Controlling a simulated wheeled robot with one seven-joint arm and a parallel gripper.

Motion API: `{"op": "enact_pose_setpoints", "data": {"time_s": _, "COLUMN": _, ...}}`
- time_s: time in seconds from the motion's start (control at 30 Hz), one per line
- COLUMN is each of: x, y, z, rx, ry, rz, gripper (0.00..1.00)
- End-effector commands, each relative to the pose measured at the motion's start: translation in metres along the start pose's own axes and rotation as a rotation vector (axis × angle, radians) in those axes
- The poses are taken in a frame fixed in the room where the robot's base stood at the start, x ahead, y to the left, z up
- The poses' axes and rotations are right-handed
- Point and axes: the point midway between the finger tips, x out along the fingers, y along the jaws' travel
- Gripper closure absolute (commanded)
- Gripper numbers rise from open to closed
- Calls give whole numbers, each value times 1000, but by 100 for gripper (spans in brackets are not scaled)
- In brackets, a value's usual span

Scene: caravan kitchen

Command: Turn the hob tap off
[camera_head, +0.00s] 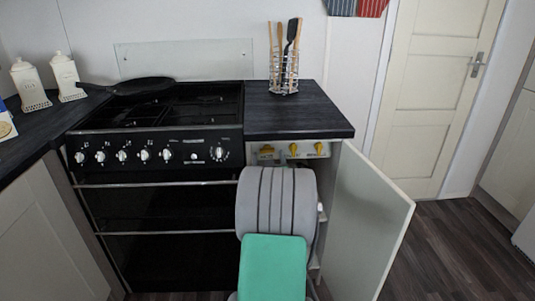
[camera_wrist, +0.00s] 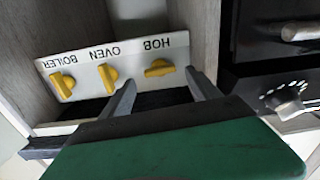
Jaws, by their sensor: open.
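The hob tap is a yellow lever on a white panel marked HOB, OVEN and BOILER. It shows in the wrist view (camera_wrist: 159,68), where the picture is upside down, and in the head view (camera_head: 267,151) at the panel's left end. Its handle lies along the panel's length, while the other two handles stand across it. My gripper (camera_wrist: 160,82) is open and empty. Its two fingers point at the panel, one to each side of the hob tap in the picture. I cannot tell whether either finger touches it. In the head view my arm hides the fingers.
The oven tap (camera_wrist: 108,77) is close beside the left finger, with the boiler tap (camera_wrist: 63,85) beyond. An open cupboard door (camera_head: 366,225) stands to the right. The cooker (camera_head: 160,210) is to the left, and the worktop (camera_head: 298,118) overhangs the panel.

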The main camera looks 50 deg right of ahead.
Motion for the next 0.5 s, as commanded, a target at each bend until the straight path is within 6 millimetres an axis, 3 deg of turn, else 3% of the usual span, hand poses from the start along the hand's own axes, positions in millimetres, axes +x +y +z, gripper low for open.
{"op": "enact_pose_setpoints", "data": {"time_s": 0.2, "x": 33, "y": -1, "z": 1, "rx": 1, "ry": 0, "rz": -1, "gripper": 29}}
{"op": "enact_pose_setpoints", "data": {"time_s": 0.5, "x": 37, "y": 0, "z": 0, "rx": 2, "ry": -1, "rz": 0, "gripper": 30}}
